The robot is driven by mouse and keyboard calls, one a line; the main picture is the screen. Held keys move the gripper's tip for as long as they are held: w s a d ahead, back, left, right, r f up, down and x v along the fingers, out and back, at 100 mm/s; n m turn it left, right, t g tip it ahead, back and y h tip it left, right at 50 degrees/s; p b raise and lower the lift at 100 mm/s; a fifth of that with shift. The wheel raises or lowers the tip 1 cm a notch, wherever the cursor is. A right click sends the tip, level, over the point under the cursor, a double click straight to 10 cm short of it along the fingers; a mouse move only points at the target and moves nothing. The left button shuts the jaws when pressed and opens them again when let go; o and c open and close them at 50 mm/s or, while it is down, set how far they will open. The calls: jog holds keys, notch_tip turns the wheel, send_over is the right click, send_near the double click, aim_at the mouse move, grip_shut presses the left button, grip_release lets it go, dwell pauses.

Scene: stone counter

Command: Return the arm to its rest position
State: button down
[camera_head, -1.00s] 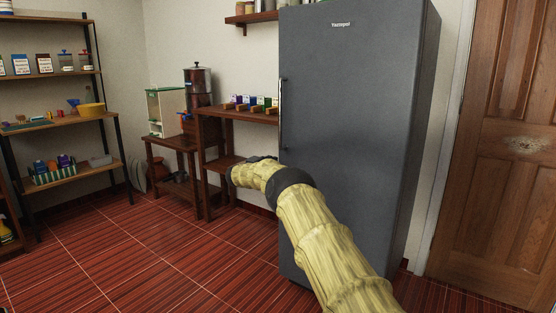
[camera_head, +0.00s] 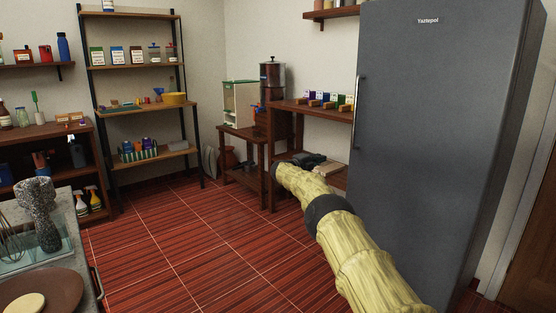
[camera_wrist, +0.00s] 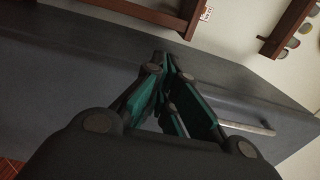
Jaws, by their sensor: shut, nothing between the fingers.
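My arm, in a yellow wood-like finish with a dark band, reaches from the lower right of the head view toward the middle. My gripper (camera_head: 318,163) is a small dark shape at its far end, in front of the brown wooden shelf unit. In the wrist view my gripper (camera_wrist: 170,68) shows green-lined fingers drawn together, with nothing between them. The grey fridge surface fills much of that view behind the fingers.
The tall grey fridge (camera_head: 435,130) stands just right of my arm, its handle (camera_wrist: 245,128) near the fingers in the wrist view. Red tiled floor (camera_head: 190,245) lies open between.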

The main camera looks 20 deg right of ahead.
jog(key=s+a+f+n+t+y, duration=0.1)
jog(key=a+f+n+t+y, duration=0.2)
jog(key=a+f+n, duration=0.7)
jog(key=s+a+f+n+t+y, duration=0.1)
jog(key=a+f+n+t+y, duration=0.25)
jog(key=a+f, duration=1.1)
jog(key=s+a+f+n+g+y, duration=0.1)
jog(key=s+a+f+n+y, duration=0.45)
jog(key=s+f, duration=0.8)
jog(key=s+a+f+n+g+y, duration=0.2)
jog(key=s+a+f+n, duration=0.5)
jog(key=s+f, duration=0.65)
jog(key=s+a+f+n+g+y, duration=0.1)
jog(key=s+a+n+g, duration=0.1)
jog(key=s, duration=1.1)
jog(key=s+a+f+n+g+y, duration=0.1)
jog(key=s+a+f+g, duration=0.15)
jog(key=s, duration=1.15)
jog(key=s+a+r+n+g+y, duration=0.1)
jog(key=s+r+n+g, duration=0.15)
jog(key=s, duration=0.95)
jog(key=s+r+n+g, duration=0.15)
jog(key=s+r, duration=0.25)
jog(key=s, duration=0.9)
notch_tip(320, 180, up, 24)
jog(key=m+p, duration=0.1)
jog(key=p, duration=2.3)
jog(key=shift+w+a+r+g, duration=0.15)
jog(key=shift+w+r+g, duration=0.1)
jog(key=shift+w+g, duration=0.1)
